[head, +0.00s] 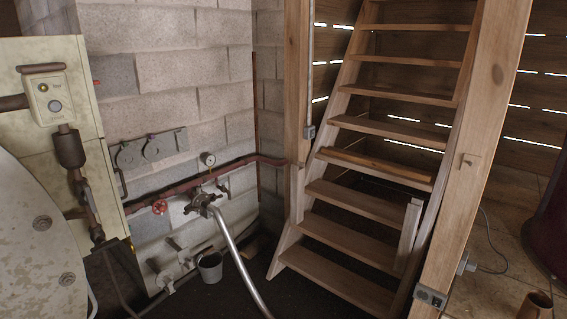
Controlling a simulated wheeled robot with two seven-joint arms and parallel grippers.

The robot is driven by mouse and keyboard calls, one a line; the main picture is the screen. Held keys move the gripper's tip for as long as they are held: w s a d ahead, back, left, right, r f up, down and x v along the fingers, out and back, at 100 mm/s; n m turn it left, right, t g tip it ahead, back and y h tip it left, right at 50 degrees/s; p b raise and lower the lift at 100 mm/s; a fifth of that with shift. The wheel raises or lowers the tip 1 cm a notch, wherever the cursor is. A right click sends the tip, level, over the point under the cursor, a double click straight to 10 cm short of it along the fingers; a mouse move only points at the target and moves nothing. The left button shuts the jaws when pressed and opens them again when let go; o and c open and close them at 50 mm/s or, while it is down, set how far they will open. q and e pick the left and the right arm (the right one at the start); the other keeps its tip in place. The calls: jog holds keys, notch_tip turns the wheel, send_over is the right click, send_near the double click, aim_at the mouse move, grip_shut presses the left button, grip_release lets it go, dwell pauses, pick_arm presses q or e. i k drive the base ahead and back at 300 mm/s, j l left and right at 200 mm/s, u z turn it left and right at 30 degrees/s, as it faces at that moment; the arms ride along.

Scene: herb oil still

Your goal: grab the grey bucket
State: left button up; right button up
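The grey bucket (210,268) is small in the head view, low and left of centre. It stands upright on the dark floor by the block wall, just left of a shiny metal pipe and beneath the pipework. Its open top faces up, and its inside looks dark. Neither of my grippers shows in this view, so their distance from the bucket is not visible.
A curved metal pipe (240,262) runs down close beside the bucket. A wooden staircase (365,215) stands to the right, with a thick post (470,150). A pale boiler-like unit (45,210) fills the left. Dark floor lies between pipe and stairs.

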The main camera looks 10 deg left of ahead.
aim_at(209, 262)
jog(key=i+j+u, duration=0.2)
jog(key=i, duration=0.55)
jog(key=i+l+u, duration=0.2)
jog(key=i, duration=0.5)
jog(key=i+u, duration=0.25)
jog(key=i, duration=0.5)
